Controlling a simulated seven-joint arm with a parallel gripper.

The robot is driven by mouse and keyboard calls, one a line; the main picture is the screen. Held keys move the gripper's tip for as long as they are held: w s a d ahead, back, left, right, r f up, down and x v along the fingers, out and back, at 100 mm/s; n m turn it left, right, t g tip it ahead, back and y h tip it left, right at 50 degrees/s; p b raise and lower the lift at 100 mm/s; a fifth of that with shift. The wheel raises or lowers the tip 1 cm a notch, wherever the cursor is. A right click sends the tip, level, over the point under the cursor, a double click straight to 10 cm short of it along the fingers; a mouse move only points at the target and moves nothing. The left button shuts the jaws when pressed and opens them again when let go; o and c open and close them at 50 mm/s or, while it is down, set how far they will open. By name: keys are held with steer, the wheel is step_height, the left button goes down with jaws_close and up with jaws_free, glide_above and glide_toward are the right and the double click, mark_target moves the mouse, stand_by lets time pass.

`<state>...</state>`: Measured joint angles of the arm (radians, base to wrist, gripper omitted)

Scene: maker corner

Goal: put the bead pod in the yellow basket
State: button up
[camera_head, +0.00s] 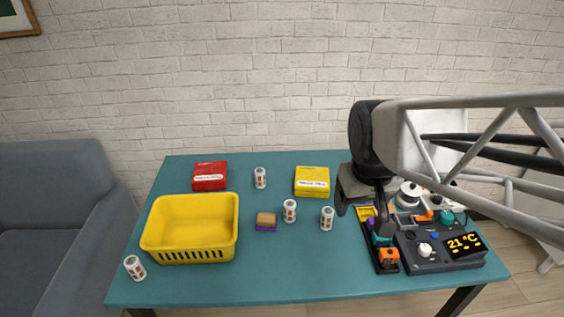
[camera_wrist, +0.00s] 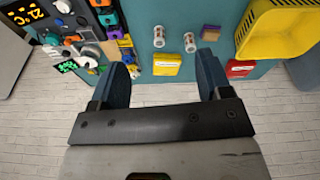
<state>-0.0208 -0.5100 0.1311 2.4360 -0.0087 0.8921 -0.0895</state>
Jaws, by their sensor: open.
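Two pods (camera_wrist: 158,37) (camera_wrist: 189,43) show in the wrist view. The yellow basket (camera_head: 190,254) is on the left and looks empty; it also shows in the wrist view (camera_wrist: 262,48).
A red box (camera_head: 210,176) and a yellow box (camera_head: 312,182) lie at the back. A tan and purple block (camera_head: 266,221) sits between basket and pods. A narrow dark tray (camera_head: 383,268) with coloured pieces and a control panel (camera_head: 440,258) fill the right side. The front middle is clear.

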steer(key=w+a+f+n+g, duration=0.15)
steer(key=w+f, duration=0.25)
steer(key=w, duration=0.4)
steer(key=w+a+f+n, duration=0.25)
steer(key=w+f, duration=0.25)
steer(key=w, duration=0.3)
steer(key=n, duration=0.3)
glide_toward(290, 203)
steer(key=shift+g, duration=0.35)
steer(key=f, duration=0.5)
steer(key=shift+w+d+f, duration=0.15)
steer(key=shift+w+f, duration=0.05)
steer(key=shift+f, duration=0.05)
steer(key=shift+w+f+n, duration=0.15)
steer(key=shift+f+n, duration=0.05)
steer(key=shift+n, duration=0.1)
steer(key=shift+f, duration=0.1)
steer(key=shift+f, duration=1.2)
steer(key=shift+f, duration=0.1)
steer(key=shift+a+f, duration=0.2)
steer(key=shift+f, duration=2.3)
